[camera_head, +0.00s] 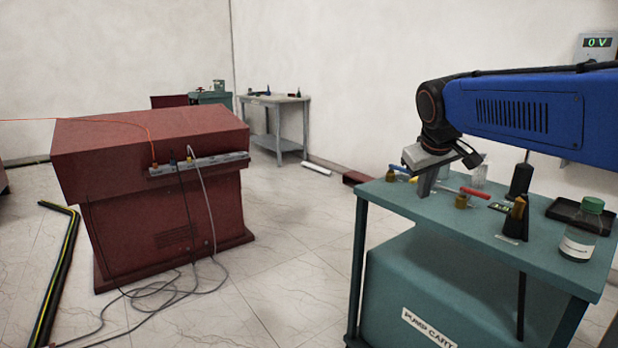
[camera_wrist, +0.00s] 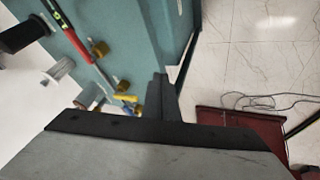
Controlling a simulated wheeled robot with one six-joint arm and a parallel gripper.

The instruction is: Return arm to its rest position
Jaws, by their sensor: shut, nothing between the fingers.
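My gripper (camera_head: 426,186) hangs from my blue arm (camera_head: 530,115) at the right of the head view. It is shut and empty, above the left edge of the green pump cart (camera_head: 388,204). In the wrist view its fingers (camera_wrist: 160,85) show as a dark closed block beside the teal cart top (camera_wrist: 130,45). The arm reaches in from the right edge of the head view.
The cart top holds a red-handled tool (camera_head: 475,192), brass fittings (camera_head: 461,201), a white-labelled bottle (camera_head: 581,232) and a black tray (camera_head: 582,215). A dark red transformer cabinet (camera_head: 160,215) with cables stands left. Open tiled floor (camera_head: 290,260) lies between them.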

